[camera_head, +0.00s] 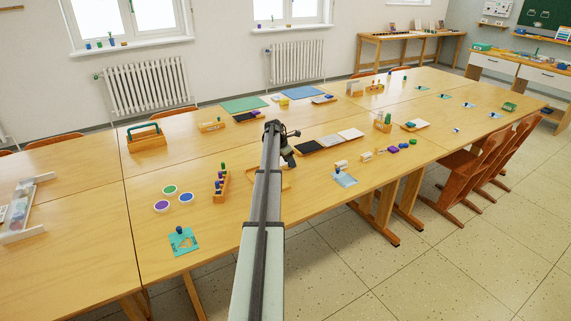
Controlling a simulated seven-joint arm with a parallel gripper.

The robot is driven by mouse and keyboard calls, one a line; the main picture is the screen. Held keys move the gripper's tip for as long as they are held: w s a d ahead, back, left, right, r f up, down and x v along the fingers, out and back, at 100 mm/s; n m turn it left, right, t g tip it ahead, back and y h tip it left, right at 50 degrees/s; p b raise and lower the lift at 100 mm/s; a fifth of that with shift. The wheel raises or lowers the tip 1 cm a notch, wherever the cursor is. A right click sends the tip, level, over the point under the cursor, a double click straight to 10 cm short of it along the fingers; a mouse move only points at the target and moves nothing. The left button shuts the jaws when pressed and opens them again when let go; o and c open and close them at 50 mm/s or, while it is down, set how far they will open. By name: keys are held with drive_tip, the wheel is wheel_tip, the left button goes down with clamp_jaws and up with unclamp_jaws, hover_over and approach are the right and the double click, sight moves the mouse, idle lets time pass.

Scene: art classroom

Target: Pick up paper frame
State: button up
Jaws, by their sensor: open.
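My gripper (290,160) hangs over the middle of the long wooden table, at the end of my arm, which reaches in from the bottom. It is small and dark here; it is open, and I see nothing held in it. A thin light-wood frame-like piece (286,184) lies on the table just below and in front of my gripper, largely hidden behind my arm. It may be the paper frame, but I cannot tell for sure. Another frame-like object with pale rails (22,208) lies at the far left table edge.
Black and white sheets (330,141) lie right of my gripper. A wooden holder with bottles (220,184) and round paint pots (170,190) stand left. A wooden caddy (146,138) is farther back. Small blocks (393,149) lie right. Chairs (470,172) line the right side.

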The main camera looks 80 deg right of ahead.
clamp_jaws()
idle(0.3)
